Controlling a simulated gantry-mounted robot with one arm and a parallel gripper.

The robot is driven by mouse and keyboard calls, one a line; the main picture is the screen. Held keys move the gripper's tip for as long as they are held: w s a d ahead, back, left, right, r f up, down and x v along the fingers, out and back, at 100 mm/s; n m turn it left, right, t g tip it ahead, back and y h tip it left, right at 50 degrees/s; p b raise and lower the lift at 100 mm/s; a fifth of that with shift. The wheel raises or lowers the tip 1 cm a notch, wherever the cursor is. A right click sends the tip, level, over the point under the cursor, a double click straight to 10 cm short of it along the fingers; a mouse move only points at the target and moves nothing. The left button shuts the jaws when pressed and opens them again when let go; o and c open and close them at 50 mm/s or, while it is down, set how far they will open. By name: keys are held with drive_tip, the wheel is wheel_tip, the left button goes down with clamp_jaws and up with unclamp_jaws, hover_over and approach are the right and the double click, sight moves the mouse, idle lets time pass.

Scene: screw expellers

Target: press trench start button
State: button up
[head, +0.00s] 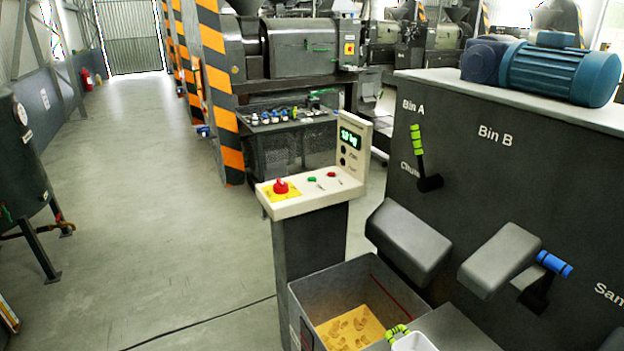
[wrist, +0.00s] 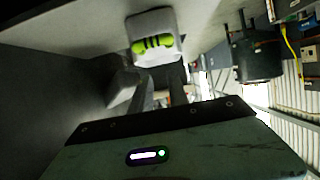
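A cream control panel (head: 315,190) stands on a dark pedestal in the middle of the head view. A green button (head: 312,179) and a smaller red button (head: 331,174) sit on its sloped face, with small unreadable labels. A large red mushroom knob (head: 280,187) is on a yellow patch at its left. An upright part carries a green-lit display (head: 350,138) reading in kg. My gripper (wrist: 156,85) shows only in the wrist view, dark and shadowed. A white scoop (wrist: 170,22) with a green, black-banded handle appears beyond its fingers; contact is unclear. No button is near the gripper there.
A grey bin (head: 330,285) with yellow material stands below the panel. A dark machine with chutes (head: 408,242), a green-handled lever (head: 418,150) and a blue-handled lever (head: 555,263) fills the right. Open floor (head: 165,220) lies left.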

clamp_jaws()
idle(0.5)
